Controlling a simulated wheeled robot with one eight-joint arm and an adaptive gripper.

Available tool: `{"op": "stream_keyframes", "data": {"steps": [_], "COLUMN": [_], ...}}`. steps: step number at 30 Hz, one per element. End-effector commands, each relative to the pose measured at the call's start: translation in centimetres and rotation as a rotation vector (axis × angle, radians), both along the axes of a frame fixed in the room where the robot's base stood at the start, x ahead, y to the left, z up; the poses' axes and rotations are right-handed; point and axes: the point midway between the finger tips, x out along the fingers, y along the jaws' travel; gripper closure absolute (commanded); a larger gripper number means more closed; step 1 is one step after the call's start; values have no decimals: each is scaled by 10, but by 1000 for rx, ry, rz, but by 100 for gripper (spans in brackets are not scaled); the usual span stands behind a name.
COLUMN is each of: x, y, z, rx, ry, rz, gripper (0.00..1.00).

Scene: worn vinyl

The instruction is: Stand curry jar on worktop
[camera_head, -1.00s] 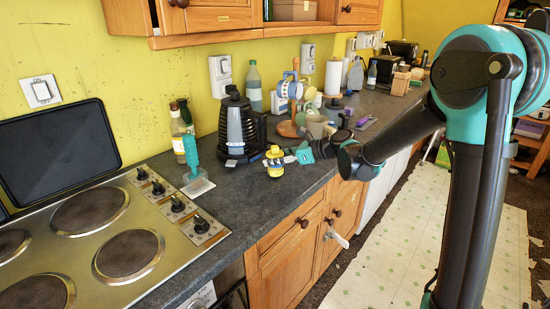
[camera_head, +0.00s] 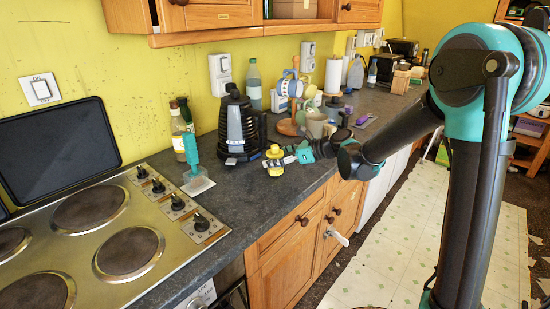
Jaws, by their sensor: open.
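The curry jar (camera_head: 275,170) is a small yellow jar near the front edge of the dark grey worktop (camera_head: 240,200). It looks upright with its base on the worktop, though it is small in the view. My gripper (camera_head: 279,156), with yellow and teal parts, reaches in from the right at the jar's upper part. It is open, with its fingers close to the jar. Whether a finger touches the jar is too small to tell, and part of the jar is hidden by the fingers.
A black coffee maker (camera_head: 236,128) stands just behind the jar. A teal brush-like item (camera_head: 191,154), bottles (camera_head: 180,128) and a steel hob (camera_head: 120,230) are to the left. Mugs (camera_head: 317,125) and a wooden stand crowd behind my gripper. The worktop front left of the jar is clear.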

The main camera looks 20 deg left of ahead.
Motion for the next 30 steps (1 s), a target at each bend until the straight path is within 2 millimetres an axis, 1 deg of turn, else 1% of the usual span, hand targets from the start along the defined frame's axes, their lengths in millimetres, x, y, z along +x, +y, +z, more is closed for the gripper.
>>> {"op": "stream_keyframes", "data": {"steps": [13,30], "x": [0,-1], "y": [-1,-20], "z": [0,8], "rx": [0,0], "ry": [0,1], "rz": [0,-1], "gripper": [28,28]}}
